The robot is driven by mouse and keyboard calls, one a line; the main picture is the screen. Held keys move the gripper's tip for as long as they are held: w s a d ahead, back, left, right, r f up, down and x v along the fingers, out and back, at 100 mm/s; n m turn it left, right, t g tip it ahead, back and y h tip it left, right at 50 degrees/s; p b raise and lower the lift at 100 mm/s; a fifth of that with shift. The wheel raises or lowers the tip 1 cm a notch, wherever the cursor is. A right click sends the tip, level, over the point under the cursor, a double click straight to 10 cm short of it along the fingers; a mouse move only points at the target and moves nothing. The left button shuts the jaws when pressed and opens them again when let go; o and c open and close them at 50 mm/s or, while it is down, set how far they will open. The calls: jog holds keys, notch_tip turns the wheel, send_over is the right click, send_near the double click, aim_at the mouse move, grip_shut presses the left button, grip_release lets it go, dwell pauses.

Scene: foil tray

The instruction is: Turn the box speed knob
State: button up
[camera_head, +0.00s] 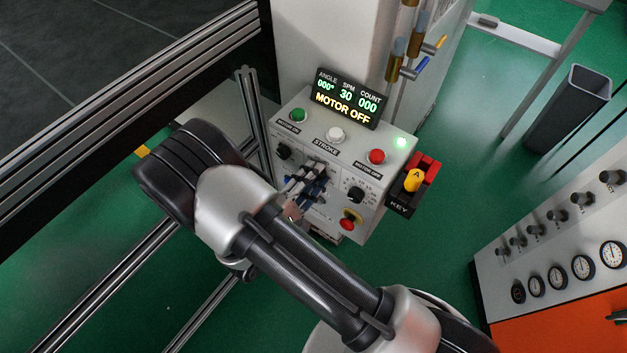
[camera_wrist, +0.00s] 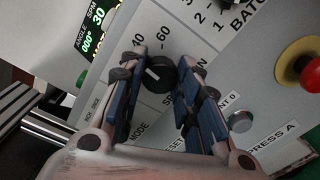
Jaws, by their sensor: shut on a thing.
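The speed knob (camera_wrist: 158,73) is a small black round knob with a pale pointer mark. It sits on the grey panel beside printed 40 and 60, its name partly covered. My gripper (camera_wrist: 157,82) has its blue-padded fingers on both sides of the knob, shut on it. In the head view my gripper (camera_head: 308,180) is at the middle of the control box (camera_head: 345,150), and its fingers hide the knob there. The display (camera_head: 347,99) reads angle 000, SPM 30, count 000 and MOTOR OFF.
Green (camera_head: 298,116), white (camera_head: 336,134) and red (camera_head: 376,156) buttons line the box's top. A black selector (camera_head: 356,194) and a red stop button (camera_head: 348,223) are close right of my gripper. Metal rails stand left.

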jog(key=shift+m+b, duration=0.6)
jog(key=shift+m, duration=0.5)
jog(key=o, duration=1.1)
jog(key=v, duration=1.2)
